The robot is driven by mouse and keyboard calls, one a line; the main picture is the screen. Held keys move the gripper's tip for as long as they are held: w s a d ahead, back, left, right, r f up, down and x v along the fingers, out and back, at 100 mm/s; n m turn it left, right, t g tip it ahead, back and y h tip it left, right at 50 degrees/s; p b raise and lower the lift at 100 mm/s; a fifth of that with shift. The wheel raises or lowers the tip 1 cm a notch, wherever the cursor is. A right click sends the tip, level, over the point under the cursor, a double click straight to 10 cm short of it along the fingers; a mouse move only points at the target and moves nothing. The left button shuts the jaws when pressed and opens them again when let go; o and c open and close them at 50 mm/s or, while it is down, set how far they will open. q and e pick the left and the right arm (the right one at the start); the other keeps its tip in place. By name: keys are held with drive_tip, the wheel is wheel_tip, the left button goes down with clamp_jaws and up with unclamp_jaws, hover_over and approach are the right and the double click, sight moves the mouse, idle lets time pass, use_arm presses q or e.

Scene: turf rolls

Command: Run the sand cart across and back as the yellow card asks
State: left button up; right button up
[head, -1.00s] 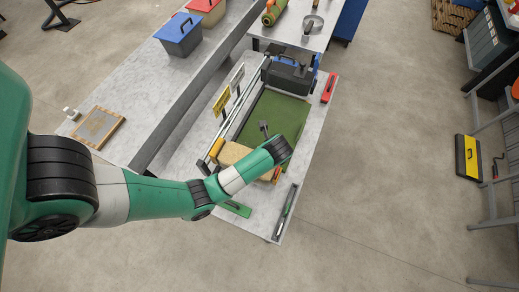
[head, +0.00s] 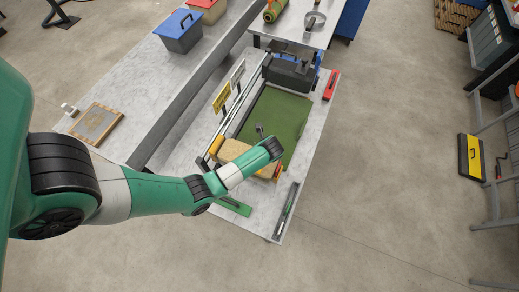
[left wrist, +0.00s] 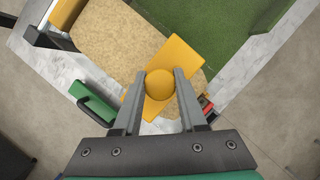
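My left gripper (left wrist: 161,72) has one finger on each side of the knob, spread about a knob's width; contact is unclear. In the head view its fingers are hidden by the wrist. A yellow card (head: 221,98) stands left of the turf beside a pale card (head: 238,73); their markings are too small to read. My right gripper is not in view.
A dark box (head: 290,72) stands at the turf's far end. A red tool (head: 331,85) lies right of it. A grey bench (head: 150,85) runs along the left.

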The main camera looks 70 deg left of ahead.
use_arm(q)
clamp_jaws()
idle(1.0)
